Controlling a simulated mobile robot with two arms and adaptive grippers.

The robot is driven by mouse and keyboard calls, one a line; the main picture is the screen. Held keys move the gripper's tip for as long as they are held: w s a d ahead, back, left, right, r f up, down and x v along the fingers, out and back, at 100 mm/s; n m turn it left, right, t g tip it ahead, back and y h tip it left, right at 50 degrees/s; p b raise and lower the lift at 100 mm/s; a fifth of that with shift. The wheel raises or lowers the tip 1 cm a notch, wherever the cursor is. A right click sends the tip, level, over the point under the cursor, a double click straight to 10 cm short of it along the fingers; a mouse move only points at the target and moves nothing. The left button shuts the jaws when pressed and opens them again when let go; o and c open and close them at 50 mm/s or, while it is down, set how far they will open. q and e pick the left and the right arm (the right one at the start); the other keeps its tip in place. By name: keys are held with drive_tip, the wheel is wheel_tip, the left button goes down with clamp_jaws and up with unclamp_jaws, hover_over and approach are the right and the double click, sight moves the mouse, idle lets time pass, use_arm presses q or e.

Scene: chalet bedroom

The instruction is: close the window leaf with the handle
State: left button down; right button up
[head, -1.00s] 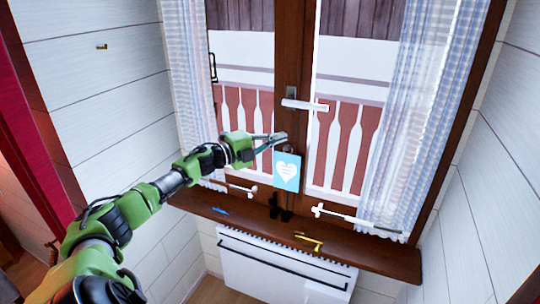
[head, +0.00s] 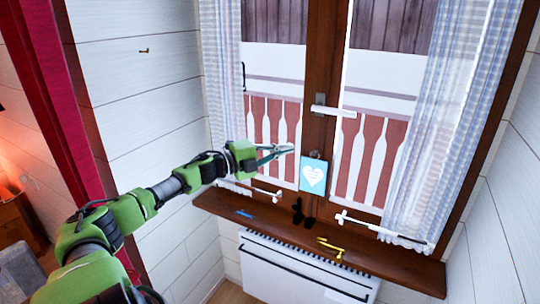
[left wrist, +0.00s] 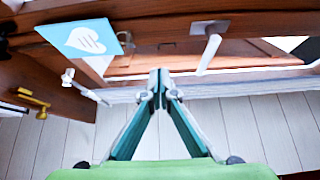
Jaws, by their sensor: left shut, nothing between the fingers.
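The window has two glazed leaves in brown wooden frames. A white lever handle (head: 333,111) sits on the middle frame and lies roughly level, pointing right. The handle also shows in the left wrist view (left wrist: 209,52), beyond my fingertips and to their right. I cannot tell whether a leaf stands slightly ajar. My left gripper (head: 290,150) is shut and empty, below and left of the handle, beside the light blue heart sign (head: 313,176). Its fingertips meet in the left wrist view (left wrist: 160,78), apart from the handle. My right gripper is not in view.
The wooden sill (head: 372,254) holds a yellow object (head: 329,246), a blue object (head: 244,213) and a dark figure. Checked curtains (head: 440,130) hang at both sides. White curtain rods cross low on the leaves. A white radiator (head: 300,270) stands below the sill.

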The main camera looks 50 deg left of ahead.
use_arm(q)
drive_tip(key=v, duration=0.2)
drive_tip(key=a+v, duration=0.1)
drive_tip(key=v, duration=0.1)
drive_tip(key=shift+s+f, duration=0.1)
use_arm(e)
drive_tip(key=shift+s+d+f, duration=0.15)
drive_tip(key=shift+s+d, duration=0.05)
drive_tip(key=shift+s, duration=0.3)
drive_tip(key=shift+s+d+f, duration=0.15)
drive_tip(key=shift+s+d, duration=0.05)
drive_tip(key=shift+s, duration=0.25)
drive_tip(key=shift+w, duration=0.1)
